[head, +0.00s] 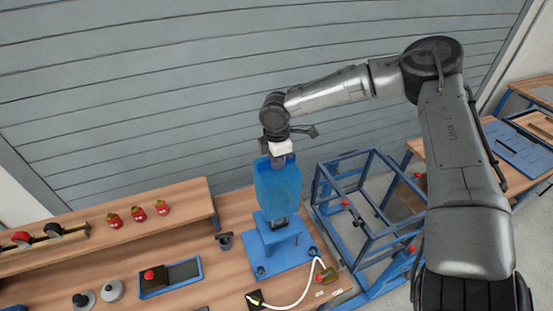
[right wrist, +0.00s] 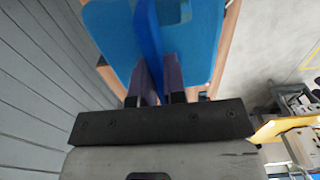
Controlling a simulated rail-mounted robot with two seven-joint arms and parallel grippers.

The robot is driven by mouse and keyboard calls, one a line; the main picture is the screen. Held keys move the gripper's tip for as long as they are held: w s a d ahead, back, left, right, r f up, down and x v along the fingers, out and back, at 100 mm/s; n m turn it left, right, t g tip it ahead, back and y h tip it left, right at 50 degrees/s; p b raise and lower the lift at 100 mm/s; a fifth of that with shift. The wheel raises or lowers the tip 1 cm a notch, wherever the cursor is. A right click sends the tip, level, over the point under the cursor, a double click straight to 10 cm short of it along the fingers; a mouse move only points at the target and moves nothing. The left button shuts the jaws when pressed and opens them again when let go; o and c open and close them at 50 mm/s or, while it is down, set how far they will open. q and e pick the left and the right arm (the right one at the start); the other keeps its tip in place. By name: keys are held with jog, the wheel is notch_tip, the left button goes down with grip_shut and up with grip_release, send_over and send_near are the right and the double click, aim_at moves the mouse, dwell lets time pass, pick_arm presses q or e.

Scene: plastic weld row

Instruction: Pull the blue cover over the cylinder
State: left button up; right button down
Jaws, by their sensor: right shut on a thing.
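The blue cover (head: 277,190) is a translucent blue sleeve that hangs upright above the blue stand (head: 262,250) in the head view. My right gripper (head: 279,160) is at its top, pointing down. In the right wrist view, the fingers of my right gripper (right wrist: 158,82) are shut on a raised blue fin of the cover (right wrist: 110,32). A small dark part shows between the cover's lower end and the stand. The cylinder cannot be made out clearly; the cover may hide it. My left gripper is not in view.
The wooden bench (head: 185,238) carries a blue-rimmed tray (head: 184,273), grey round parts (head: 113,290) and a white hose (head: 300,296). Several red items (head: 138,214) stand on the rear shelf. A blue frame (head: 347,238) stands close on the right. A grey slatted wall is behind.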

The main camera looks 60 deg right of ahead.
jog(key=shift+f+b, duration=1.95)
jog(key=shift+f, duration=0.95)
jog(key=shift+f+b, duration=1.75)
jog(key=shift+f, duration=0.7)
jog(key=shift+f+b, duration=0.35)
jog(key=c, duration=0.7)
grip_release()
